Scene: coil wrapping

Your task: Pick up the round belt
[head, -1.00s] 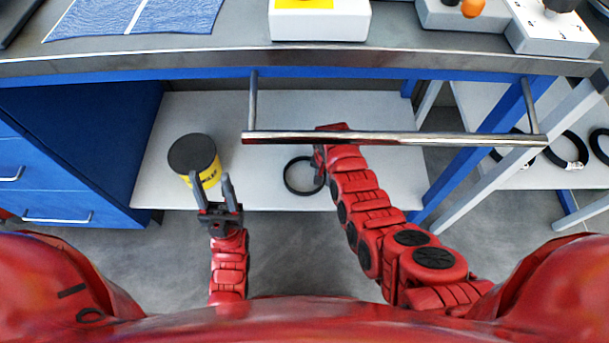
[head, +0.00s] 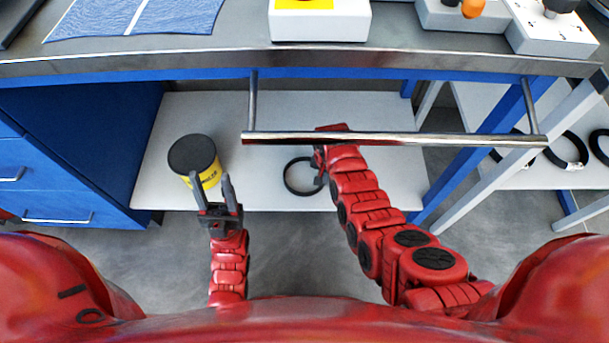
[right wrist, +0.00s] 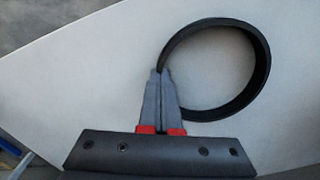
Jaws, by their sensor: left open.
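The round belt (head: 287,178) is a thin black ring lying on the white lower shelf under the bench. In the right wrist view the belt (right wrist: 262,65) is a wide black loop, its left edge at the fingertips. My right gripper (right wrist: 158,73) has its fingers nearly together with the belt's wall between the tips. In the head view my right gripper (head: 321,178) is at the belt's right side, partly hidden by its own arm. My left gripper (head: 209,178) is open and empty, in front of a black-lidded yellow can.
The can (head: 190,153) stands on the shelf (head: 250,115), left of the belt. A metal bar (head: 400,139) runs along the bench front above my right arm. Blue drawers (head: 50,180) stand at left. More black rings (head: 568,150) lie on the right shelf.

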